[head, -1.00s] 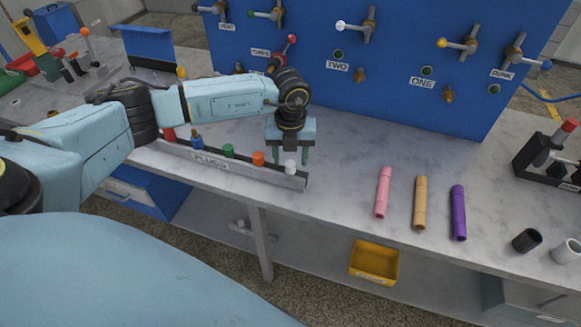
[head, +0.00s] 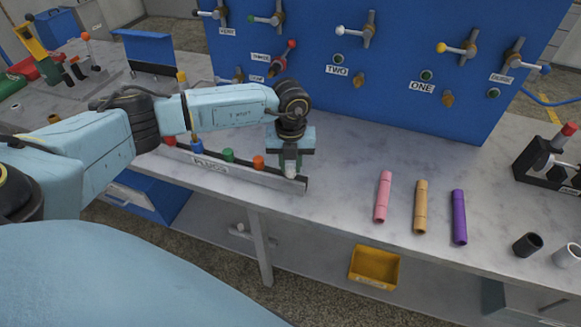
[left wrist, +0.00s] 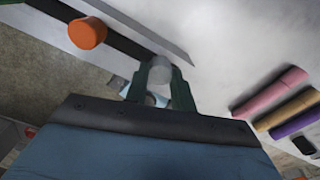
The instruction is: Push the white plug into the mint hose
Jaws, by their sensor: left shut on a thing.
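My left gripper (head: 289,168) is at the right end of the rack labelled PLUGS (head: 222,170). Its green fingers point down and are shut on the white plug (head: 290,173), whose pale end shows between the fingertips. In the left wrist view the white plug (left wrist: 160,74) sits between the two fingers (left wrist: 158,87). The plug is still at the rack; I cannot tell whether it is lifted at all. I see no mint hose in either view. My right gripper is not in view.
Orange (head: 258,162), green (head: 228,155) and blue (head: 197,146) plugs stand left of my gripper. Pink (head: 383,197), tan (head: 421,207) and purple (head: 459,217) tubes lie to the right. A blue panel (head: 400,120) with valves stands behind. The bench between rack and tubes is clear.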

